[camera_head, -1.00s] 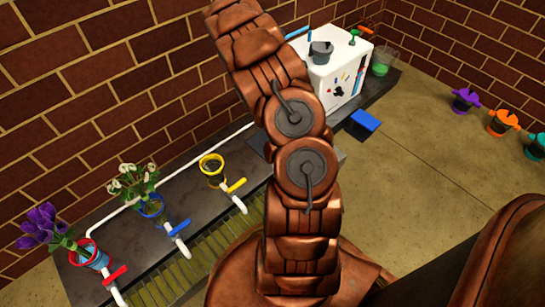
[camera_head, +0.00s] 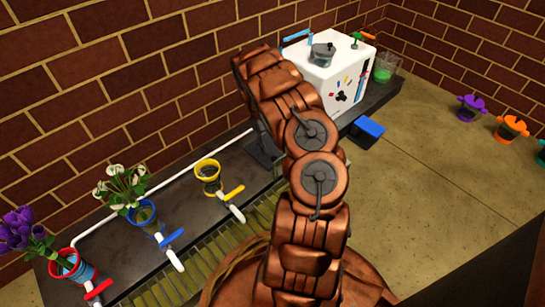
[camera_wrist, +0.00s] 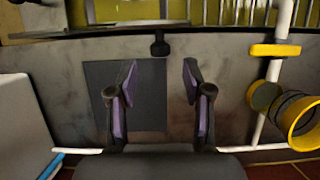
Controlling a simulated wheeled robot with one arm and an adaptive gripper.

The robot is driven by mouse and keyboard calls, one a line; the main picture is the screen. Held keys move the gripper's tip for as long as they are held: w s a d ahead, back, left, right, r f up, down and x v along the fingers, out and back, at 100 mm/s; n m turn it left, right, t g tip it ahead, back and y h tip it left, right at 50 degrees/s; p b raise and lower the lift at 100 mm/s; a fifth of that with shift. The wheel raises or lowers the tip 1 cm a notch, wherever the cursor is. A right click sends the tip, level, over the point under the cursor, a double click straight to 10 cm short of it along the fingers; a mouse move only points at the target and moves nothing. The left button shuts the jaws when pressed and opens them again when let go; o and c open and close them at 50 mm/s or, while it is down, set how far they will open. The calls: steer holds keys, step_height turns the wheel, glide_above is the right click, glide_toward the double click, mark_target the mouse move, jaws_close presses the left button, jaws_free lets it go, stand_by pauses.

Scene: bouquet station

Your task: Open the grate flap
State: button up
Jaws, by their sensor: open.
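My gripper (camera_wrist: 160,72) is open and empty in the wrist view, its two purple-padded fingers apart over the dark bench. A short dark knob (camera_wrist: 160,46) is just beyond the fingertips, roughly midway between them. It sits at the edge of a thin metal strip, which looks like the grate flap's edge (camera_wrist: 110,28); the gripper is not touching it. The slatted yellow-green grate (camera_wrist: 215,12) runs along the top of the wrist view and along the bench front in the head view (camera_head: 205,258). My arm hides the gripper and the flap in the head view.
A yellow-rimmed pot (camera_wrist: 302,122) with a yellow-handled tap (camera_wrist: 275,50) stands right of the fingers. A white box (camera_wrist: 20,125) is at left. Blue (camera_head: 142,214) and red (camera_head: 72,266) pots hold flowers.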

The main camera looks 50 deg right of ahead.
steer(key=b+x, duration=0.1)
steer(key=x, duration=0.3)
steer(key=shift+s+a+f+b, duration=0.1)
steer(key=shift+s+f+b, duration=0.1)
steer(key=shift+b, duration=0.1)
steer(key=shift+w, duration=0.1)
jaws_close()
steer(key=shift+r, duration=0.1)
